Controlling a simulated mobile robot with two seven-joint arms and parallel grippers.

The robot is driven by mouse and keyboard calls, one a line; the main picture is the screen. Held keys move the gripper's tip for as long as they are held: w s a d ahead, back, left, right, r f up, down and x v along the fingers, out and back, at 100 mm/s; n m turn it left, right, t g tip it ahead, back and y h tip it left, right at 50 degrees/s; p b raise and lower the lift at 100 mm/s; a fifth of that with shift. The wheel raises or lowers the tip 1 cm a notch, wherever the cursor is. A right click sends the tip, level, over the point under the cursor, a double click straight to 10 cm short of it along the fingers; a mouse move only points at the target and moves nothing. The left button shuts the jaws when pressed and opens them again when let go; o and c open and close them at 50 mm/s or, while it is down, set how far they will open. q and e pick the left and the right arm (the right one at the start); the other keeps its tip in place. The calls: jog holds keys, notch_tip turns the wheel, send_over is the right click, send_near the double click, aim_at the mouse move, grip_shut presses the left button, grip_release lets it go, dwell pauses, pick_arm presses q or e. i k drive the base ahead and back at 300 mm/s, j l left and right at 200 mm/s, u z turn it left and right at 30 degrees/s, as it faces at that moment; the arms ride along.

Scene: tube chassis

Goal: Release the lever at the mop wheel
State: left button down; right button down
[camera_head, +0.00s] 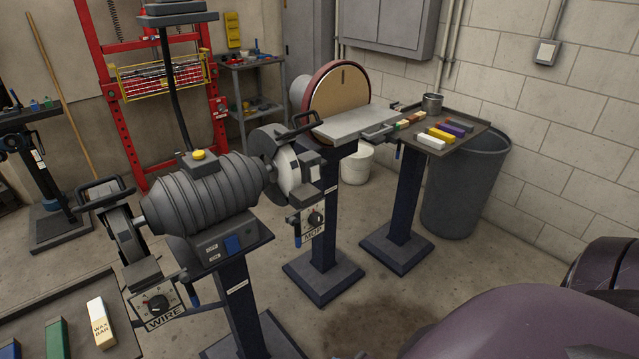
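A bench grinder (205,195) stands on a dark pedestal. The pale mop wheel (287,167) sits at its right end, partly covered by a dark guard. Below that wheel hangs a box with a round knob and a "MOP" label (313,233). A small blue lever (297,229) sits at this box's left side, pointing roughly up and down; it is too small to tell its exact setting. Neither of my grippers is in view.
The wire wheel (123,232) and its "WIRE" box (156,304) are at the left end. A tray with a wax bar (100,322) is at lower left. A disc sander (338,93) stands behind. A grey bin (468,185) stands at right. Floor lies open at centre.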

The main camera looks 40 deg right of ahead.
aim_at(298, 238)
jog(key=z, duration=1.15)
